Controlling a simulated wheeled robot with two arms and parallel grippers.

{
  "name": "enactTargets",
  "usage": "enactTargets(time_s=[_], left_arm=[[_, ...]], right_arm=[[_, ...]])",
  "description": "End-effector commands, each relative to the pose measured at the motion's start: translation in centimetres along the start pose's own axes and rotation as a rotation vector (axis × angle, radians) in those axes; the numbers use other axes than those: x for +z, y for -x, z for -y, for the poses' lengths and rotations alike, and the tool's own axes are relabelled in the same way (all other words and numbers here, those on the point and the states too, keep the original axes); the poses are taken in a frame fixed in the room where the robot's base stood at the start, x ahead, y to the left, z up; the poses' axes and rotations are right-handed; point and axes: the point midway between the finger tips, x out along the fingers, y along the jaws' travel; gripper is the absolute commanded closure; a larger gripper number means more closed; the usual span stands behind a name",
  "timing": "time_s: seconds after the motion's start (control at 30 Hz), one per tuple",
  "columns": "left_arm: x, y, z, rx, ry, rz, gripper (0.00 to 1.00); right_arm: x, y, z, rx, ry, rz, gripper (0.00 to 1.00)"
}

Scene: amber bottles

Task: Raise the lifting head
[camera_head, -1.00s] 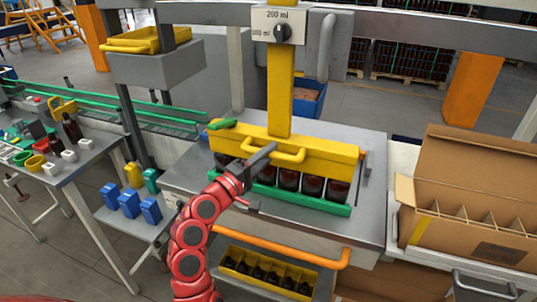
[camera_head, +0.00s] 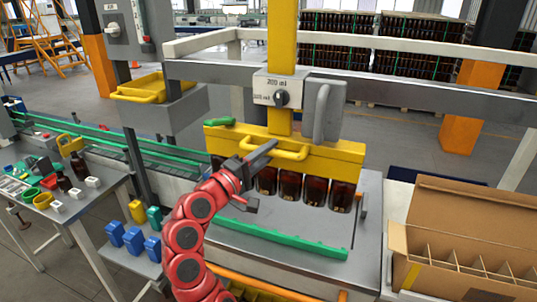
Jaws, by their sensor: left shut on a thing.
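The yellow lifting head (camera_head: 335,158) hangs from a yellow column (camera_head: 282,40) in front of the grey crossbeam. Several amber bottles (camera_head: 315,190) hang in a row under it, above the metal table and clear of the green rail (camera_head: 285,240). My left gripper (camera_head: 268,155), on the red arm from below, is shut on the yellow handle (camera_head: 290,151) at the head's front. My right gripper is not in view.
An open cardboard box (camera_head: 465,255) with dividers stands at the right. A dial panel (camera_head: 280,92) marked 200 ml is on the beam above the head. A side table with blue blocks (camera_head: 133,240) and small parts is at the left.

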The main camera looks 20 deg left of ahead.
Motion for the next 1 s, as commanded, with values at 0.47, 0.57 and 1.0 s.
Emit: enactTargets(time_s=[0.47,0.57,1.0], left_arm=[[-0.1,0.0,-0.7,0.016,-0.004,-0.003,0.45],[-0.1,0.0,-0.6,0.013,-0.003,-0.002,0.45],[-0.1,5.4,0.0,0.014,-0.001,-0.005,0.45]], right_arm=[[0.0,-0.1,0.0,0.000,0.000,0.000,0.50],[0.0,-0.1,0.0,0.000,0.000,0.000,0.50],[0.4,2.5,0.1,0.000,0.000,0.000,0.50]])
